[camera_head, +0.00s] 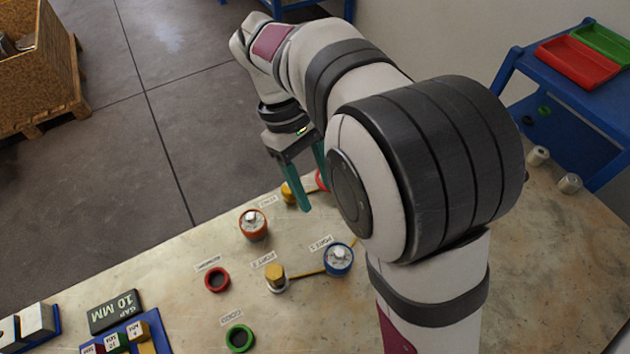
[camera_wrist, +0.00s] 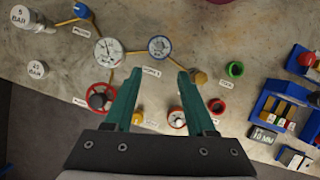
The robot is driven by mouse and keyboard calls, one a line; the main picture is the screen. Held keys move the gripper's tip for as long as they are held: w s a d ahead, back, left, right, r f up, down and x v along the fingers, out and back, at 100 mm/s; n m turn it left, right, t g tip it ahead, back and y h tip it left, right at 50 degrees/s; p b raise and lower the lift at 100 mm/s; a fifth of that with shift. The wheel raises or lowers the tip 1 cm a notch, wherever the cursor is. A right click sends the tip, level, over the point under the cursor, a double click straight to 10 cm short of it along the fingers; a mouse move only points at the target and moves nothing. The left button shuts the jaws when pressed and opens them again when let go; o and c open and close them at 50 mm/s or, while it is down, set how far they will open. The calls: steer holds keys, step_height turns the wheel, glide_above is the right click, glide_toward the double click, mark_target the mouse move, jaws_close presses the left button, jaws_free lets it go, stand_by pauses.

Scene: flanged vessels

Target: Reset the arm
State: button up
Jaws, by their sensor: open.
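My gripper (camera_head: 313,192) hangs from my raised arm over the far edge of the table in the head view. Its two teal fingers are apart. In the wrist view, the gap between the fingertips (camera_wrist: 160,75) is empty. The fingers are above the table; I cannot tell how high. A blue-rimmed vessel (camera_wrist: 160,46) lies beyond the fingertips there and shows in the head view (camera_head: 338,258). An orange-red vessel with a silver top (camera_head: 253,223) stands left of it. My arm hides part of the table in the head view.
A yellow-capped fitting (camera_head: 275,271), a red ring (camera_head: 216,280) and a green ring (camera_head: 240,338) are on the table (camera_head: 170,270). A white gauge (camera_wrist: 108,51) and a red wheel (camera_wrist: 100,97) show in the wrist view. A blue rack (camera_head: 130,333) holds blocks. Silver cylinders (camera_head: 570,183) stand right.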

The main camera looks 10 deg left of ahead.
stand_by(0.3)
steer(key=s+d+m+t+y, duration=0.2)
steer(key=s+d+m+y, duration=0.3)
steer(key=s+d+m, duration=1)
steer(key=s+m, duration=0.1)
steer(key=m, duration=0.1)
steer(key=shift+f+m+y, duration=0.2)
steer(key=shift+m+y, duration=0.1)
